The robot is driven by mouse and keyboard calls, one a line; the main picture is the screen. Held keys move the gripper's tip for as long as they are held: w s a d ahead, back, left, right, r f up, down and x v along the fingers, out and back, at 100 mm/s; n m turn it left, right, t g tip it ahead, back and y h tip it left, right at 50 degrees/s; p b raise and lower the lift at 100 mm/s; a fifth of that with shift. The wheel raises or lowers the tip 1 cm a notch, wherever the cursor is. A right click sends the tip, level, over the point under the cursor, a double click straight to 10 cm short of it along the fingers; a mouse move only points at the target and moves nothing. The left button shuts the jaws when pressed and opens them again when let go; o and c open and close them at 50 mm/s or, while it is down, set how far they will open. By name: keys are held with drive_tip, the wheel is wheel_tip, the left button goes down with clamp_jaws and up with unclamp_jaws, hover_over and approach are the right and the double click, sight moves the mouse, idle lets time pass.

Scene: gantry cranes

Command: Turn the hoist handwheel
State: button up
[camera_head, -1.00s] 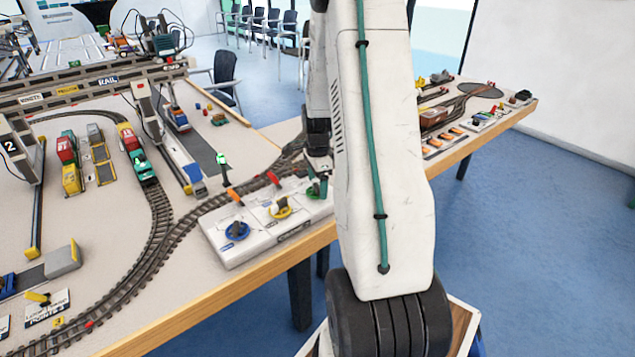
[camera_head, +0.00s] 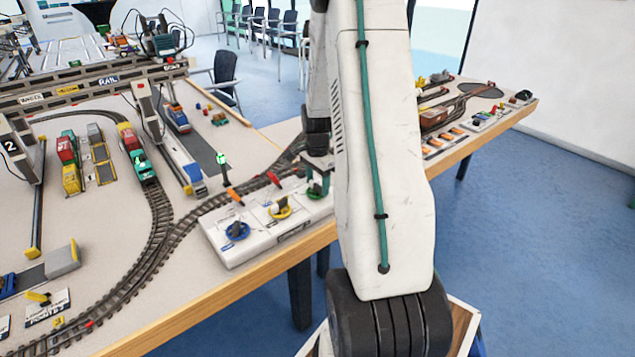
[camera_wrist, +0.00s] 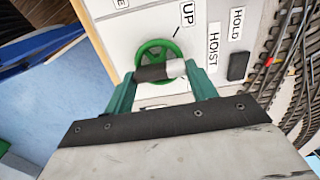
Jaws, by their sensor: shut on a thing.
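The green handwheel (camera_wrist: 157,52) sits on the white control panel (camera_wrist: 115,35), near the labels UP and HOIST in the wrist view. My gripper (camera_wrist: 160,78) is over its near side, with green fingers on either side of a dark grip with a light end (camera_wrist: 155,72). The fingers are shut on this grip. In the head view the green handwheel (camera_head: 315,190) is partly hidden by my arm and gripper. The panel (camera_head: 240,250) also carries a blue handwheel (camera_head: 237,231) and a yellow handwheel (camera_head: 281,209) to the left.
A black block (camera_wrist: 238,66) sits by the HOLD label on the panel. Railway track (camera_wrist: 290,60) runs beside the panel. The wooden table edge (camera_head: 200,305) lies in front of it. The gantry crane (camera_head: 90,80) and toy trains stand at left.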

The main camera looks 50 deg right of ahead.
sight(316, 183)
drive_tip(key=n, duration=0.4)
drive_tip(key=shift+w+n, duration=0.1)
drive_tip(key=shift+n, duration=0.2)
drive_tip(key=shift+w+n, duration=0.1)
drive_tip(key=shift+n, duration=2.4)
drive_tip(key=o, duration=1)
drive_tip(key=shift+r, duration=0.1)
wheel_tip(316, 183, up, 8)
drive_tip(key=shift+f, duration=0.15)
